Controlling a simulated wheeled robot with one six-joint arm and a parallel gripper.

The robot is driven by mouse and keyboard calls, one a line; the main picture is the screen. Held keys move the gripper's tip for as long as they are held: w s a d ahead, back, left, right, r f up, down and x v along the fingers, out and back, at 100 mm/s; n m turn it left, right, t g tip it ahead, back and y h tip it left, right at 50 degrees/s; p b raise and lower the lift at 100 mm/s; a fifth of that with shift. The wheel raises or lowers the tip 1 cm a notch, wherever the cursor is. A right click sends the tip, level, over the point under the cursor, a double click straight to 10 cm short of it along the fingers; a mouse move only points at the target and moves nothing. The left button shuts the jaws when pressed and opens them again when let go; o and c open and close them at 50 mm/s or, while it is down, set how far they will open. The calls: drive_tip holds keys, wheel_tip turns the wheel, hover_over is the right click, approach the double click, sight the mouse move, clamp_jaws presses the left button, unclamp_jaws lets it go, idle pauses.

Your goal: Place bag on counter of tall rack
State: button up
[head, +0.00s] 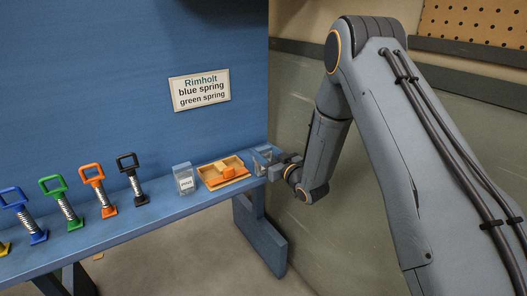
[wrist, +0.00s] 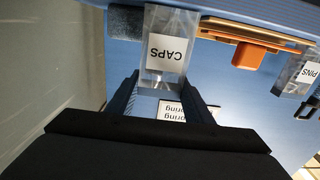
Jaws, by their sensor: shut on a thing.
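My gripper (head: 278,168) is shut on a clear bag (head: 263,157) at the right end of the blue counter (head: 140,212). In the wrist view, the bag (wrist: 166,45) carries a white label reading CAPS, upside down in the picture. My gripper's two dark fingers (wrist: 160,92) are on either side of the bag's near end. A tall blue back panel (head: 110,80) stands behind the counter. I cannot tell whether the bag touches the counter.
Several spring tools with coloured handles, including a black one (head: 131,175), line the counter further left. A sign (head: 200,90) hangs above.

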drive_tip(key=shift+f, duration=0.1)
drive_tip(key=o, duration=1.6)
drive_tip(key=s+d+f+m+g+h+b, duration=0.3)
drive_tip(key=s+d+g+h, duration=0.45)
drive_tip(key=s+d, duration=0.95)
drive_tip(key=s+d+r+m+g+h, duration=0.1)
drive_tip(key=s+m+g, duration=0.1)
drive_tip(key=s, duration=0.9)
drive_tip(key=s+d+r+m+g+h, duration=0.1)
drive_tip(key=s+g, duration=0.3)
drive_tip(key=s, duration=0.7)
drive_tip(key=shift+r+m+g, duration=0.35)
drive_tip(key=shift+r+m, duration=0.05)
drive_tip(key=shift+r, duration=0.25)
